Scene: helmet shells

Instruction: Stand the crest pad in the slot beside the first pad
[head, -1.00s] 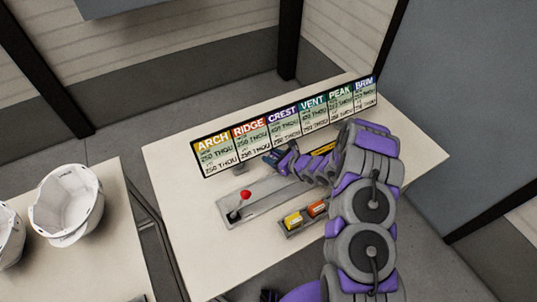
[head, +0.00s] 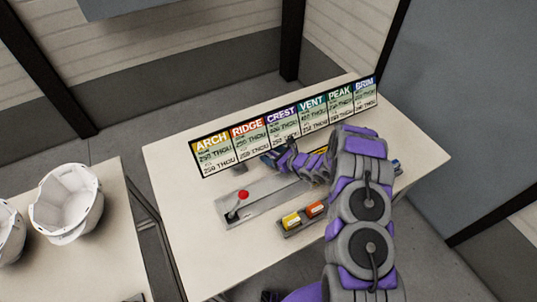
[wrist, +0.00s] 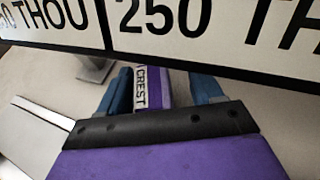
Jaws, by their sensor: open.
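The crest pad (wrist: 153,87), purple with a white CREST label, stands between the two blue fingers of my gripper (wrist: 163,90) in the wrist view. The fingers are open, one on each side of it, and I see a small gap at the right finger. In the head view my gripper (head: 270,158) is low over the table in front of the sign board, and I cannot make out the pad there. A small grey rack (head: 301,229) in the head view holds a yellow pad (head: 291,221) and an orange pad (head: 316,208).
A grey fixture (head: 262,200) with a red knob (head: 243,195) lies between board and rack. The sign board (head: 285,125) stands close behind my gripper. White helmet shells (head: 66,204) sit on the left table. The main table's left part is clear.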

